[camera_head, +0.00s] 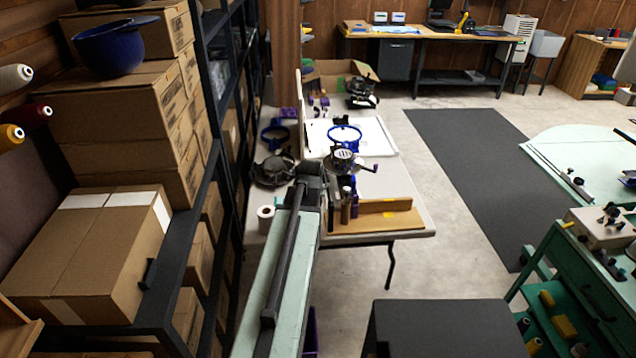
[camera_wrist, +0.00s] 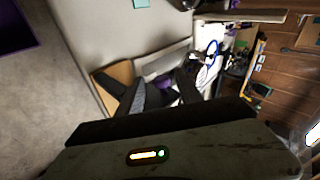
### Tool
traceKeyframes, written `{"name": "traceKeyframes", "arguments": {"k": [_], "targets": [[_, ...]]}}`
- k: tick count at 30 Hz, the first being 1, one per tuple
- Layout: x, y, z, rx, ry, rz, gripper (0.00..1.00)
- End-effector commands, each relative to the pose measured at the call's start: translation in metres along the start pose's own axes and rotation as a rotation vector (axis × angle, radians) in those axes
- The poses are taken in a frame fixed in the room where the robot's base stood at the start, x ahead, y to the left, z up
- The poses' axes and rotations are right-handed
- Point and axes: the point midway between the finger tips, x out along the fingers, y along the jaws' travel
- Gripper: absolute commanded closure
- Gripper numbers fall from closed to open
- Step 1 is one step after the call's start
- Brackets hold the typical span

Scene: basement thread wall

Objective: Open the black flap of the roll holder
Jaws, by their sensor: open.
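My gripper (camera_wrist: 160,84) shows in the wrist view as two dark fingers spread apart. In the head view my arm reaches forward over the near left end of the white table; the fingertips are hard to pick out there. A white roll (camera_head: 265,213) stands at the table's left edge, left of my arm. I cannot clearly make out the roll holder or its black flap in either view.
The white table (camera_head: 410,206) holds a blue hoop (camera_head: 345,134), dark machine parts and a wooden block (camera_head: 388,221). A shelf with cardboard boxes (camera_head: 92,250) stands close on the left. Grey floor lies open to the right, with a dark mat (camera_head: 470,170).

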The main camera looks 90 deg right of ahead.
Motion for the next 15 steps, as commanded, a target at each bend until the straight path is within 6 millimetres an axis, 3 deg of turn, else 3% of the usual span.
{"name": "traceKeyframes", "arguments": {"k": [1,6,15], "targets": [[-0.018,-0.003,-0.001,0.0,0.0,0.0,0.57],[-0.05,-0.002,-0.003,0.0,0.001,0.001,0.57],[-0.053,0.001,-0.003,0.0,0.001,0.001,0.57]]}}
